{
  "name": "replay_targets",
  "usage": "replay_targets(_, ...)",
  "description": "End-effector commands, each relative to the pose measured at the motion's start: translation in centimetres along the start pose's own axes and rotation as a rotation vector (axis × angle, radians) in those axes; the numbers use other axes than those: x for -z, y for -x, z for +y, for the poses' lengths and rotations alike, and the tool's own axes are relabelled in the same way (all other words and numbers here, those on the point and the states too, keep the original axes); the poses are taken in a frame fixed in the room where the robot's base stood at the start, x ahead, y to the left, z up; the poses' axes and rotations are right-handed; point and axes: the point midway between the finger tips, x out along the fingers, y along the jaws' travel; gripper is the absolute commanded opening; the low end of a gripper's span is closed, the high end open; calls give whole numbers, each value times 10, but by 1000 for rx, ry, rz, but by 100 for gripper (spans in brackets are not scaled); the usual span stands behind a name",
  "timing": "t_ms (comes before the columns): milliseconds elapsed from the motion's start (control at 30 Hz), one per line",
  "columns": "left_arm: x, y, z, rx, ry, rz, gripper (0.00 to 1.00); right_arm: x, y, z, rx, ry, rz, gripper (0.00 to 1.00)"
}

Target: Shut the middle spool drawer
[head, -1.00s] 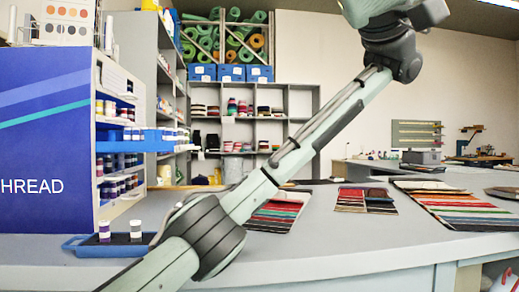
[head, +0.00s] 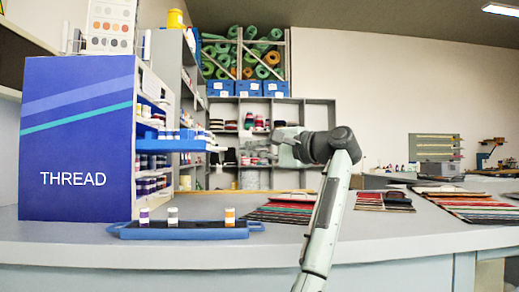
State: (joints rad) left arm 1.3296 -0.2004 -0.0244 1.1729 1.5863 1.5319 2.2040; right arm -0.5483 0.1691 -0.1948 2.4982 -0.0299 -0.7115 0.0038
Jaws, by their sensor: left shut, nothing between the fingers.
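The thread cabinet (head: 76,140), with a blue side panel, stands at the left of the counter. Its blue middle spool drawer (head: 172,145) sticks out to the right, open, with several spools in it. A small pale front piece is at the drawer's right end. My left gripper (head: 252,150) is to the right of that end, at about drawer height, pointing left. It is shut and empty, and appears apart from the drawer; the depth between them is hard to judge. My right gripper is not in view.
A blue tray (head: 190,232) with three spools stands on the counter below the drawer. Fabric swatch cards (head: 285,208) lie to the right, behind my arm. Shelves (head: 300,115) with rolls stand at the back. The counter front is clear.

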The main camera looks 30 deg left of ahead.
Motion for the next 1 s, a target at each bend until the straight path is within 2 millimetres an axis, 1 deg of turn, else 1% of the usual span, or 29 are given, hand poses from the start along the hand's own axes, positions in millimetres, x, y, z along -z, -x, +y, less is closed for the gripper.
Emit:
replay_targets(33, -1, -13, -1, 2, 0, -5, 0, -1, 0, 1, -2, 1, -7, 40)
replay_targets(200, -1, -48, -1, 2, 0, -4, 0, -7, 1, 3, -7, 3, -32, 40)
replay_targets(367, -20, -62, 0, 3, 1, -3, 0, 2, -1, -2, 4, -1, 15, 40)
replay_targets(533, -28, -70, 0, 2, 1, -2, 0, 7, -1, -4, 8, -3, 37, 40)
replay_targets(1000, -30, -73, 0, 1, 0, -1, 0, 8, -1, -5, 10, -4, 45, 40)
